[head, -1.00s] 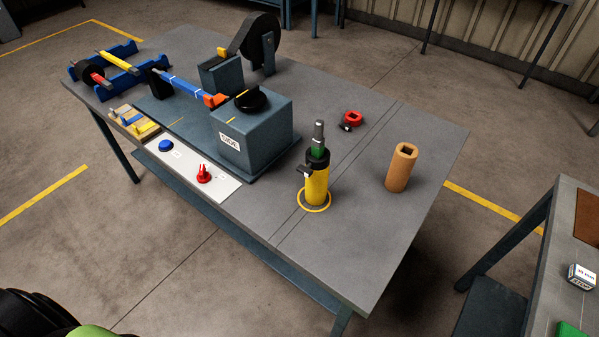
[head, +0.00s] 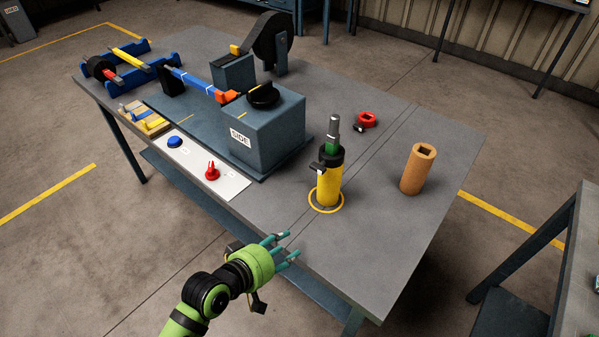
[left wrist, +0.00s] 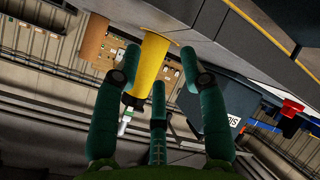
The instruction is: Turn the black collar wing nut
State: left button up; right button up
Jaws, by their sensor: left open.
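A yellow cylinder (head: 328,188) stands upright inside a yellow ring marking on the table. A black collar (head: 331,156) with a small black wing nut (head: 317,168) on its left side sits around its top, below a green band and a grey stepped tip. My left gripper (head: 283,247) is open and empty at the table's front edge, left of the cylinder and apart from it. The left wrist view shows the yellow cylinder (left wrist: 149,62) beyond the spread fingers, with the dark collar (left wrist: 132,101) partly hidden by one finger. My right gripper is not in view.
A grey block (head: 262,130) marked SIDE stands left of the cylinder. A brown tube (head: 418,170) stands to the right. A red ring (head: 367,119) lies behind. A white panel (head: 234,185) bears a red knob and blue button. The table between gripper and cylinder is clear.

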aim_at(315, 169)
pick_arm(q)
jog(key=w+d+r+n+t+h, duration=0.25)
jog(key=w+r+n+t, duration=0.25)
jog(key=w+r+n, duration=0.45)
jog(key=w+d, duration=0.1)
jog(key=w+d+r+m, duration=0.1)
jog(key=w, duration=0.1)
jog(key=w+d+m+h, duration=0.1)
jog(key=shift+w+d+r+m+p, duration=0.2)
jog(key=shift+d+r+m+p, duration=0.05)
jog(key=shift+d+r+p, duration=0.1)
grip_shut()
